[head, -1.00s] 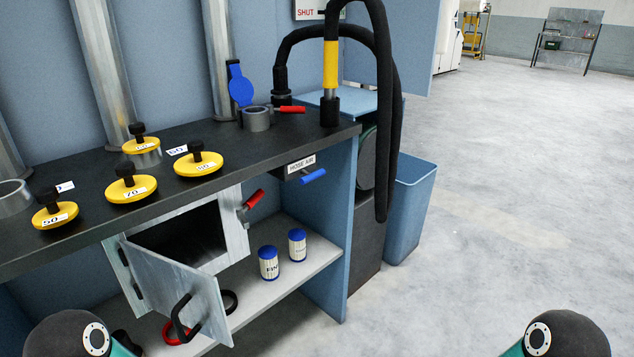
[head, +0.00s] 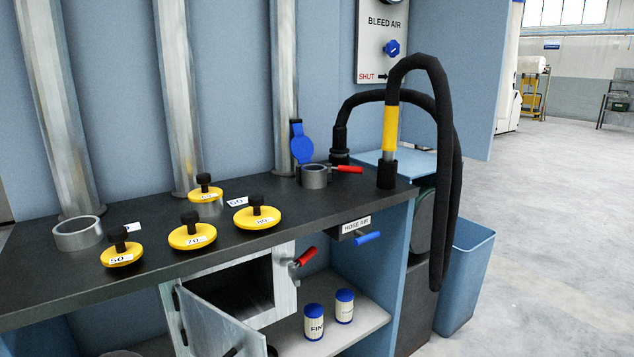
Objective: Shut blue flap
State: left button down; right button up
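The blue flap (head: 301,148) stands raised, nearly upright, on the far side of a short grey pipe socket (head: 314,177) on the dark bench top. The socket's round mouth is uncovered. A red lever (head: 346,169) sticks out to the right from the socket. Neither of my grippers is in view, so nothing of mine is near the flap.
The dark bench (head: 60,276) holds several yellow knobbed lids (head: 192,236). A black hose with a yellow sleeve (head: 390,128) arches right of the flap. Below, a metal box door (head: 216,327) hangs open. Floor beyond the blue bin (head: 466,275) is clear.

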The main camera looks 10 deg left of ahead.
aim_at(302, 148)
jog(key=z, duration=0.2)
jog(key=k, duration=0.5)
jog(key=z, duration=0.9)
jog(key=k, duration=0.7)
jog(key=u, duration=1.1)
jog(key=i, duration=1)
